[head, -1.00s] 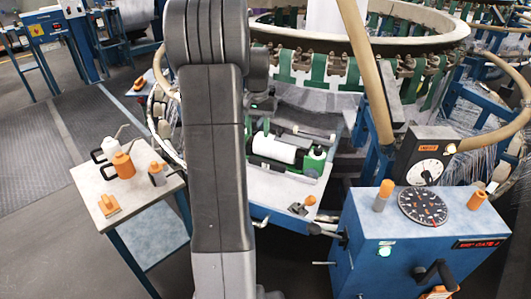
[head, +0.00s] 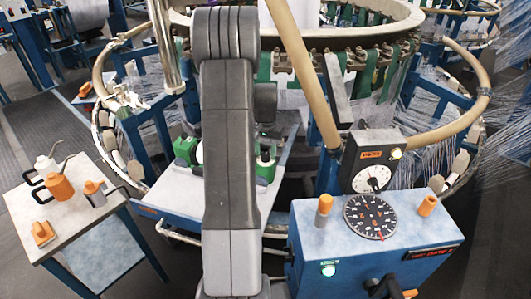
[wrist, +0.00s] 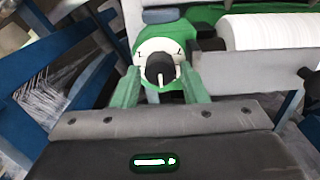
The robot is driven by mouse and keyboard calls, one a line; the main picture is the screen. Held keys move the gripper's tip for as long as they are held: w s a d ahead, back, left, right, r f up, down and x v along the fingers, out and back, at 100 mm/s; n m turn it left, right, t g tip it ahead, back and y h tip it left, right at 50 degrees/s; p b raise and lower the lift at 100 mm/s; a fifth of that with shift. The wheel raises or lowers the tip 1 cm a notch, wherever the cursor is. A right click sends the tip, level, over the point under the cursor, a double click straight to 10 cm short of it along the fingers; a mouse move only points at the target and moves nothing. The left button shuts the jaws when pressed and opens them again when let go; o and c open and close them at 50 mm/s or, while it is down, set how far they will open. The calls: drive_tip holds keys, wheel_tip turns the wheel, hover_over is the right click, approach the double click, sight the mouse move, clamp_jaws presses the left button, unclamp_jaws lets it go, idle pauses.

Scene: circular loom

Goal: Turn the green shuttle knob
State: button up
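The green shuttle (wrist: 185,35) shows in the wrist view, with a round white dial and dark knob (wrist: 159,70) on its near end. My gripper (wrist: 160,76) points at this end. Its two green fingers stand apart, one on each side of the dial's lower part. I cannot tell whether they touch it. In the head view, parts of the green shuttle (head: 265,168) show on both sides of my arm. My arm hides its middle and my gripper there.
A white spool (wrist: 265,32) lies right of the dial in the wrist view. A blue control box (head: 375,240) stands at right in the head view. A side table (head: 85,225) with orange and white bottles stands at left. The loom ring (head: 440,105) curves behind.

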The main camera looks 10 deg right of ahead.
drive_tip(key=shift+f, duration=0.45)
drive_tip(key=shift+c, duration=0.2)
drive_tip(key=c, duration=0.7)
drive_tip(key=shift+o, duration=0.2)
drive_tip(key=n, duration=0.5)
drive_tip(key=shift+n+b, duration=0.3)
drive_tip(key=shift+n, duration=0.1)
drive_tip(key=n, duration=0.4)
drive_tip(key=shift+n, duration=0.4)
drive_tip(key=shift+r+n, duration=0.1)
drive_tip(key=shift+n, duration=0.2)
